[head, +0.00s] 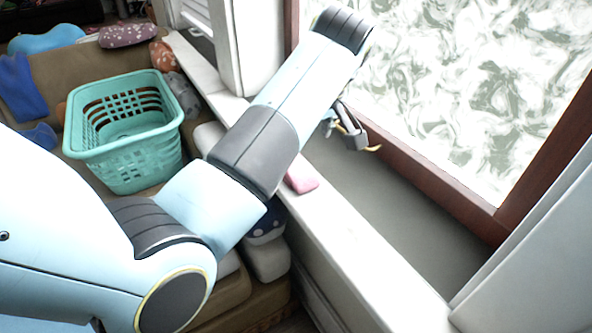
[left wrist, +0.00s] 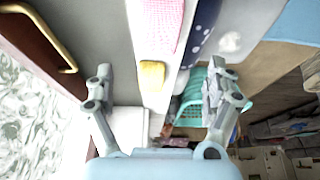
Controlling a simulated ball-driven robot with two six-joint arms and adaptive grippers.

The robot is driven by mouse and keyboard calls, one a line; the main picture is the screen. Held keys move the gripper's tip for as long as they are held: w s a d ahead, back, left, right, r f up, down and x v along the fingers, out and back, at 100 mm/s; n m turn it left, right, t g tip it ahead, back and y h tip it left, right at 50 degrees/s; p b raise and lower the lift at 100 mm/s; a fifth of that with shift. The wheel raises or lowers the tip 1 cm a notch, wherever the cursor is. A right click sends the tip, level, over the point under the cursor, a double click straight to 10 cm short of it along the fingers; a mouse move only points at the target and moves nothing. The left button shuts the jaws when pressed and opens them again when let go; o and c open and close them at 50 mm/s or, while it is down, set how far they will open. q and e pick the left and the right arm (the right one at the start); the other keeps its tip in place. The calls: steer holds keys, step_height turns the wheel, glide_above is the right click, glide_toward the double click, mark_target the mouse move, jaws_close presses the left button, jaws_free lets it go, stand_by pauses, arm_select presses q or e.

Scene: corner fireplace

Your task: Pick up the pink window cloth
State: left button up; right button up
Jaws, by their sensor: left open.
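The pink window cloth (head: 302,180) lies on the white window sill in the head view, partly hidden behind my left arm. In the left wrist view the pink cloth (left wrist: 162,25) shows at the top, a pale checked piece cut off by the frame edge. My left gripper (left wrist: 160,66) is open and empty, its fingers spread wide, with the cloth beyond the fingertips and not between them. In the head view the left gripper (head: 347,128) is near the window frame, mostly hidden by my arm. My right gripper is not in view.
A yellow block (left wrist: 151,75) lies by the cloth on the sill. A brass window handle (left wrist: 58,40) is at the left. A dark blue dotted item (left wrist: 204,24) is beside the sill. A turquoise basket (head: 125,150) stands on the sofa. The front sill (head: 375,262) is clear.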

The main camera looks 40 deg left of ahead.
mark_target(298, 167)
arm_select(q)
steer(key=x, duration=0.4)
steer(key=shift+b, duration=0.35)
steer(key=b+x, duration=0.1)
steer(key=x, duration=0.3)
steer(key=shift+s+f, duration=0.15)
steer(key=shift+f, duration=0.15)
steer(key=shift+a+f, duration=0.15)
steer(key=shift+f, duration=0.3)
steer(key=c, duration=1.3)
step_height(298, 167, up, 10)
steer(key=shift+r+p, duration=0.1)
steer(key=shift+p, duration=0.9)
